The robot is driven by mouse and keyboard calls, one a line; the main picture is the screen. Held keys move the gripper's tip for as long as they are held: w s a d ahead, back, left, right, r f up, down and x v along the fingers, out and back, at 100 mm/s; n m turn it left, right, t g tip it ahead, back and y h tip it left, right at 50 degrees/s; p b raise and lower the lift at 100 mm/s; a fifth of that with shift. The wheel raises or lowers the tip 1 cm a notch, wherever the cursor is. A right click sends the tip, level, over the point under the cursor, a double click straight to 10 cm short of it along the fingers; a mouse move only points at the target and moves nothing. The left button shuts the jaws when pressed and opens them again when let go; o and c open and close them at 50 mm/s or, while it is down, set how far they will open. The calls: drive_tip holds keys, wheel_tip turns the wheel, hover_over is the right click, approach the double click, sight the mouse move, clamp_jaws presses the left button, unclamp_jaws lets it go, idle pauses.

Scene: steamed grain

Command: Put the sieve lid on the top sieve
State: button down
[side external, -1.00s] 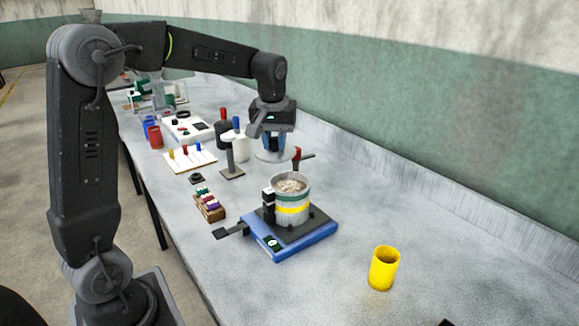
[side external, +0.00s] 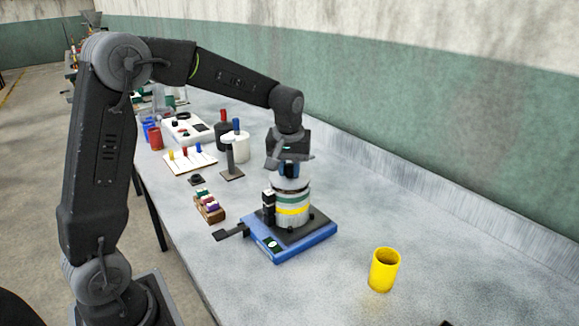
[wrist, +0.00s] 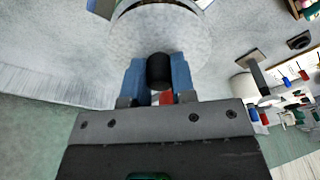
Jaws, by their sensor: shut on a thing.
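My gripper (side external: 289,170) is over the sieve stack, fingers pointing down. In the wrist view its blue fingers (wrist: 158,80) are shut on the black knob (wrist: 160,70) of the sieve lid. The lid is a pale grey disc (wrist: 185,40), seen edge-on in the side view at the top of the stack (side external: 291,184). The top sieve (side external: 292,197) is a metal ring above green and yellow bands, on a blue shaker base (side external: 305,242). Its grain is now hidden. I cannot tell whether the lid touches the rim.
A black clamp post (side external: 268,206) stands left of the stack. A yellow cup (side external: 384,270) is at the right front. A rack of small bottles (side external: 209,208) and a post stand (side external: 230,160) are to the left.

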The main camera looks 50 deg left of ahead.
sight(289, 180)
drive_tip(key=shift+f, duration=0.55)
drive_tip(key=c, duration=0.9)
unclamp_jaws()
drive_tip(key=shift+c, duration=0.2)
wheel_tip(289, 180, up, 12)
drive_tip(key=s+d, duration=0.1)
drive_tip(key=s+d+r+m+t, duration=0.2)
drive_tip(key=s+d+m, duration=0.3)
drive_tip(key=s, duration=0.5)
drive_tip(key=s+d+f+m+t+h, duration=0.1)
drive_tip(key=s+d+f+m, duration=0.3)
drive_tip(key=s, duration=0.8)
wheel_tip(289, 180, down, 2)
drive_tip(key=shift+d+f+t, duration=0.15)
drive_tip(key=shift+d+t, duration=0.55)
drive_tip(key=shift+d, duration=0.25)
drive_tip(key=shift+s, duration=0.1)
